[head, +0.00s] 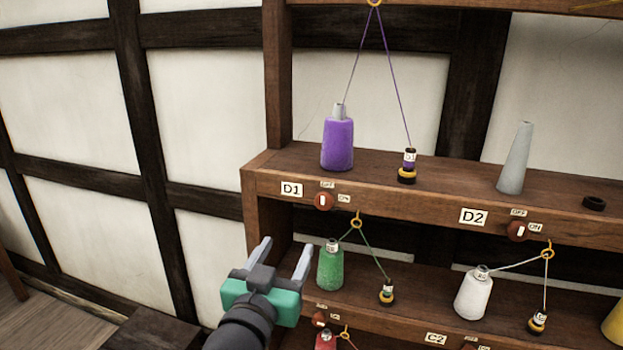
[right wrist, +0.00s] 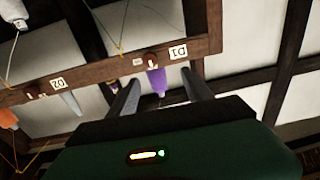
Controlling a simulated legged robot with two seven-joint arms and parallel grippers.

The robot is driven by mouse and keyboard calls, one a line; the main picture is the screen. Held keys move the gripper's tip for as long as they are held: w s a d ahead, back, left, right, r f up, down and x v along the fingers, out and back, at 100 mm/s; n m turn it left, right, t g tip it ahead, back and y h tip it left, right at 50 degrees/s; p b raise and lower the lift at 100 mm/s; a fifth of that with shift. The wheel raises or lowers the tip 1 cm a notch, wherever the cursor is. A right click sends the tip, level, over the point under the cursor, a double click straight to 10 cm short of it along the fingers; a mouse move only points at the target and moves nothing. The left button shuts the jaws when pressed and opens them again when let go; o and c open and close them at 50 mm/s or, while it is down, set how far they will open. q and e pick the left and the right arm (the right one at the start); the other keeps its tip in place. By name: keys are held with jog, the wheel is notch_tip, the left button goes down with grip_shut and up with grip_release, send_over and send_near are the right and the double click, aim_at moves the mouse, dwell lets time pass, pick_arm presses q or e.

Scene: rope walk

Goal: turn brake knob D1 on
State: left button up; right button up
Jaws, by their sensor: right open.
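Brake knob D1 (head: 323,201) is a round reddish-brown knob with a white bar on the shelf's front edge, right of the D1 label (head: 291,189). Its bar stands about upright, towards the OFF tag (head: 327,184) above; the ON tag (head: 343,197) is at its upper right. In the right wrist view, upside down, the knob (right wrist: 152,60) shows between the fingers. My right gripper (head: 286,246) is open and empty, below and left of the knob, apart from it. My left gripper is not in view.
A purple cone (head: 337,145) and a small spool (head: 409,166) on a purple thread stand above the knob. A green cone (head: 330,265) stands on the lower shelf, close right of my right gripper. Knob D2 (head: 517,231) is farther right. The wall area at left is clear.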

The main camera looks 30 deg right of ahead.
jog(key=d+g, duration=0.1)
jog(key=d, duration=0.1)
jog(key=p, duration=0.3)
send_near(322, 205)
jog(key=shift+m+h, duration=0.4)
jog(key=x, duration=0.3)
jog(key=p+x, duration=0.1)
jog(key=x, duration=0.1)
jog(key=shift+s+d, duration=0.35)
jog(key=w, duration=0.1)
jog(key=w+d+p, duration=0.1)
jog(key=w, duration=0.1)
jog(key=shift+d+f, duration=0.1)
jog(key=shift+d, duration=0.1)
jog(key=shift+w, duration=0.4)
jog(key=shift+d, duration=0.1)
jog(key=shift+s, duration=0.2)
jog(key=shift+d, duration=0.6)
jog(key=c, duration=0.5)
jog(key=shift+w+d+f, duration=0.1)
jog(key=shift+c, duration=1)
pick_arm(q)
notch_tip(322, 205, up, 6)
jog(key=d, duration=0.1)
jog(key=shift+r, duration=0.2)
pick_arm(e)
jog(key=shift+w+a, duration=0.1)
jog(key=shift+a, duration=0.15)
grip_shut()
